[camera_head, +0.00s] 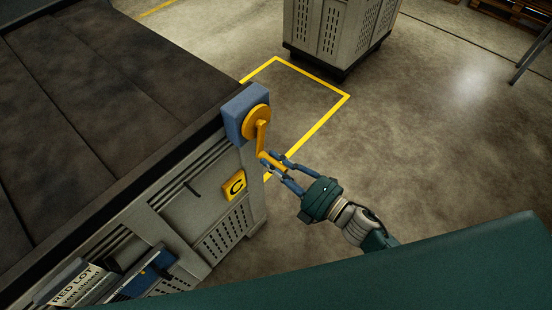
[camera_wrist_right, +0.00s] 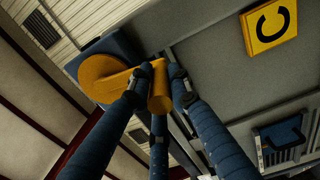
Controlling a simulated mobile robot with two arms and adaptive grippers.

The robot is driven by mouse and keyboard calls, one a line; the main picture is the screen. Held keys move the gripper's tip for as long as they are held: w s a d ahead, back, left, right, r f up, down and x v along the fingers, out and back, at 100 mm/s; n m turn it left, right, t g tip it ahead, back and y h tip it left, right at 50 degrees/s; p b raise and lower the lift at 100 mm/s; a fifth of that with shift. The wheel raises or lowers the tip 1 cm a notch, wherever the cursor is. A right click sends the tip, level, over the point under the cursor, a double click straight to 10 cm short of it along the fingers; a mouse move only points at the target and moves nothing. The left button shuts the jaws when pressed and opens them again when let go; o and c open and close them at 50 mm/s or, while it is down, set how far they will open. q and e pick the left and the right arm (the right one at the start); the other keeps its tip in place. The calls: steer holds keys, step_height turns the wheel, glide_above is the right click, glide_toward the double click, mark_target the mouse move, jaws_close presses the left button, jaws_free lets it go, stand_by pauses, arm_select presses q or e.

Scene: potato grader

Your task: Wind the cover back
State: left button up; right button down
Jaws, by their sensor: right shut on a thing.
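The cover (camera_head: 100,95) is a dark brown sheet of flat panels lying over the top of the grey grader (camera_head: 205,205). A yellow crank (camera_head: 257,122) sits on a blue housing (camera_head: 234,110) at the grader's corner. Its arm points down to a yellow handle. My right gripper (camera_head: 273,164) is shut on the handle, and in the right wrist view its blue fingers (camera_wrist_right: 160,82) close around the handle (camera_wrist_right: 160,98). The crank disc (camera_wrist_right: 103,78) shows to the left there. My left gripper is not in view.
A yellow plate marked C (camera_head: 234,186) is on the grader's side below the crank. A "RED LOT" label (camera_head: 78,287) and a blue holder (camera_head: 148,275) are at lower left. A grey cabinet (camera_head: 335,30) stands behind. Open floor lies to the right.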

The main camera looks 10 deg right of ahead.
steer(key=s+a+r+p, duration=0.5)
steer(key=a+r+p, duration=0.1)
steer(key=r+p, duration=0.3)
steer(key=shift+a+r, duration=0.35)
steer(key=shift+r, duration=0.25)
stand_by(0.3)
